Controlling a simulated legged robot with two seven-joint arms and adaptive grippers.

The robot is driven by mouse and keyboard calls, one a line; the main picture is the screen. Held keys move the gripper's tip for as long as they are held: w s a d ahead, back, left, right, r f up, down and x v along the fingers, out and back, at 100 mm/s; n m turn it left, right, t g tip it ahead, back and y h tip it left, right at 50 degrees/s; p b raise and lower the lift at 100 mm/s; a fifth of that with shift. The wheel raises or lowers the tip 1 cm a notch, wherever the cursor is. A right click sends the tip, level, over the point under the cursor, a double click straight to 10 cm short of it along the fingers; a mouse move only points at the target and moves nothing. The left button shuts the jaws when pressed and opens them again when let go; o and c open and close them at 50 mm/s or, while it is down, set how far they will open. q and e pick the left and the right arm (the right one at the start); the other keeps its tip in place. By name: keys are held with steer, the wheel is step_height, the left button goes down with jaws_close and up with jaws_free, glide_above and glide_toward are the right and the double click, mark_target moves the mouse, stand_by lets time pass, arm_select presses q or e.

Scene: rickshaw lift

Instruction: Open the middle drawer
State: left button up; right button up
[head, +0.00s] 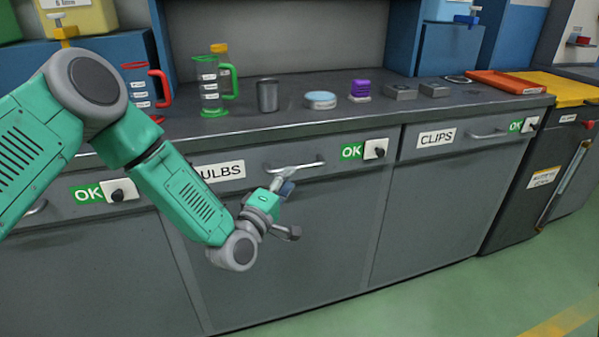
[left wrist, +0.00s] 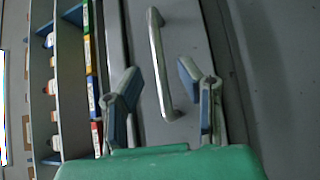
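The middle drawer (head: 335,180) is a grey front with a label reading "ULBS", its first letter hidden by my left arm, and a green OK tag. It looks shut. Its silver bar handle (head: 305,165) runs along the front. My left gripper (head: 285,186) is just in front of and slightly below the handle. In the left wrist view the handle (left wrist: 157,60) runs between the two spread fingers of my left gripper (left wrist: 158,82), with space on both sides. I cannot tell whether the fingers reach around the bar. My right gripper is not in view.
A CLIPS drawer (head: 465,135) is on the right. The dark countertop (head: 290,120) above holds a green measuring jug (head: 212,92), a red-handled jug (head: 145,90), a dark cup (head: 267,95) and small containers. Green floor (head: 440,300) is clear in front.

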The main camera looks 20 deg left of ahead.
mark_target(298, 169)
arm_select(q)
steer(key=shift+b+x, duration=0.4)
steer(key=shift+x, duration=2.2)
steer(key=shift+a, duration=0.15)
jaws_close()
